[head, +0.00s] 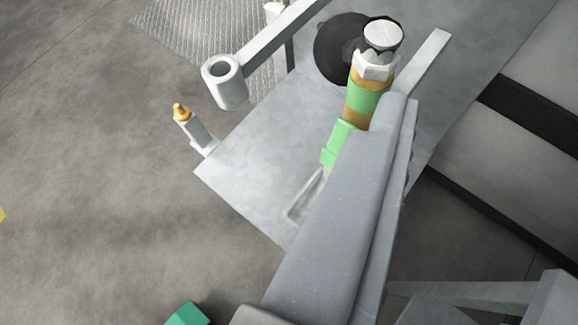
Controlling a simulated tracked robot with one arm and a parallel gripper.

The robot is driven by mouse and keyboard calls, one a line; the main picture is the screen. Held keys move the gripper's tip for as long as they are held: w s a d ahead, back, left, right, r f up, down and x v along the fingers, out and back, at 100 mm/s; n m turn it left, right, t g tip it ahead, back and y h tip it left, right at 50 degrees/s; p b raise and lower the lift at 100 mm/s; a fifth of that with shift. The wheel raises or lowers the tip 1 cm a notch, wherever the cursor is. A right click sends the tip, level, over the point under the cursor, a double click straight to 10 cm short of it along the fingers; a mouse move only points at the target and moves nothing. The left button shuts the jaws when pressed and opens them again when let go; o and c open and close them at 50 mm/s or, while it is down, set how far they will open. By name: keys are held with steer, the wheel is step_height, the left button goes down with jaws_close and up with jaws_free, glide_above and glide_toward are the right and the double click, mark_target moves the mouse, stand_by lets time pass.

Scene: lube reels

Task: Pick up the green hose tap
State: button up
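The green hose tap (367,97) shows at the upper middle of the head view. It has a green band between brass-coloured rings, a pale hex fitting and a dark round end on top. A lighter green part and a grey loop-shaped guard show at its lower left. The long grey body of my gripper (394,104) crosses in front of the tap and hides part of its right and lower side. The fingertips overlap the tap in this view. I cannot tell whether they touch it or how far apart they are.
A grey metal plate (245,175) lies behind the tap, with a dark round disc (335,48) near its top. A grey bar ends in an open tube (225,82) to the left. A brass-tipped nozzle (182,113) stands at the plate's left edge. Open floor lies further left.

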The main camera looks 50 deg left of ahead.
steer(key=y, duration=0.2)
glide_toward(373, 75)
steer(key=s+d, duration=0.1)
steer(key=s, duration=0.1)
steer(key=x, duration=0.7)
steer(key=shift+w+a+f+b, duration=0.1)
steer(key=shift+w+a+b, duration=0.1)
steer(key=shift+a+b, duration=0.15)
steer(key=shift+r+x, duration=0.15)
steer(key=shift+x, duration=1.35)
steer(key=shift+r+x, duration=0.15)
steer(key=shift+x, duration=1.35)
steer(key=shift+w+d, duration=0.15)
jaws_close()
